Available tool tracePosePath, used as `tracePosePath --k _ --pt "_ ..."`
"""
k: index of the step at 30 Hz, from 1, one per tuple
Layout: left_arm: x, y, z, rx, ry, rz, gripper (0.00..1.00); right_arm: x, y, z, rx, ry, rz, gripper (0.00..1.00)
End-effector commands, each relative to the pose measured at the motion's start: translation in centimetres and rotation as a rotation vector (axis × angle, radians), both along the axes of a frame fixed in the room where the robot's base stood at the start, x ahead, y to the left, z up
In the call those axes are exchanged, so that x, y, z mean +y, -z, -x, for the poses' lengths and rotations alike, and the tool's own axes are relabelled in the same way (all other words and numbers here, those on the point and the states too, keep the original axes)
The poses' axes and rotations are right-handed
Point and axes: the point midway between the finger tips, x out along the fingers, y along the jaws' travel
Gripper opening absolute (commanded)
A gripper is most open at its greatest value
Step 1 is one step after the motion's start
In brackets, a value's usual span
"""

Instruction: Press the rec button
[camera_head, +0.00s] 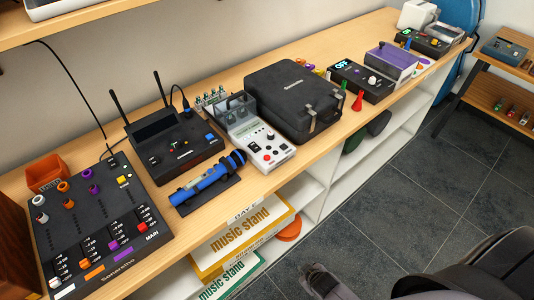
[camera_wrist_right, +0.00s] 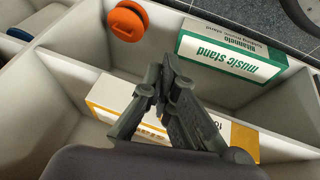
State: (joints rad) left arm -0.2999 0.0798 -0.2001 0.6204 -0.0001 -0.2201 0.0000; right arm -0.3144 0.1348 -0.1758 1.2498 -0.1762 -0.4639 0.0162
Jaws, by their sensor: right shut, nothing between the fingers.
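No label reading "rec" is legible, so I cannot tell which control is the rec button. A white and grey device (camera_head: 255,137) on the bench carries a small red button (camera_head: 267,157) near its front edge, with a dark knob and other small controls. My right gripper (camera_wrist_right: 166,76) is shut and empty in the right wrist view, in front of the shelf compartments below the bench top, away from these devices. My left gripper is in neither view.
A black mixer (camera_head: 100,228), a black receiver with antennas (camera_head: 172,143), a blue microphone (camera_head: 208,178) and a black case (camera_head: 293,100) crowd the bench. Music stand boxes (camera_head: 240,240) lie on the shelf below. An orange round object (camera_wrist_right: 128,20) is beside them. Floor (camera_head: 400,180) in front is open.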

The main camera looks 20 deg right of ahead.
Motion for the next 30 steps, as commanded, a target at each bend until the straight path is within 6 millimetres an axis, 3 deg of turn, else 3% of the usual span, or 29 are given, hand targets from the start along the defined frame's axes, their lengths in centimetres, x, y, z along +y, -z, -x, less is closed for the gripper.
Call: tracePosePath --k 1,3,9,15,21,26,30 --pt "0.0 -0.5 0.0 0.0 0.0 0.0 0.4 -0.1 -2.3 -1.9 -0.04 -0.007 0.012 0.0" --pt "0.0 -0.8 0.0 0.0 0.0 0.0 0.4 -0.3 -5.0 -4.0 -0.087 -0.014 0.028 0.0" --pt "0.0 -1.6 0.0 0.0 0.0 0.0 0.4 -0.8 -13.6 -9.2 -0.226 -0.026 0.08 0.0" --pt "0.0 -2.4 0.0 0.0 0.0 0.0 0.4 -1.4 -22.8 -12.9 -0.366 -0.025 0.132 0.0" --pt "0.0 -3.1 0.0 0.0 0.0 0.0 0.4 -2.0 -31.8 -14.8 -0.495 -0.01 0.179 0.0" --pt "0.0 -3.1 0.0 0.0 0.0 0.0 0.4 -2.2 -37.1 -19.0 -0.707 -0.105 0.279 0.0" --pt "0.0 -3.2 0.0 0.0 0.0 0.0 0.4 -1.4 -42.6 -22.2 -0.91 -0.227 0.38 0.0"
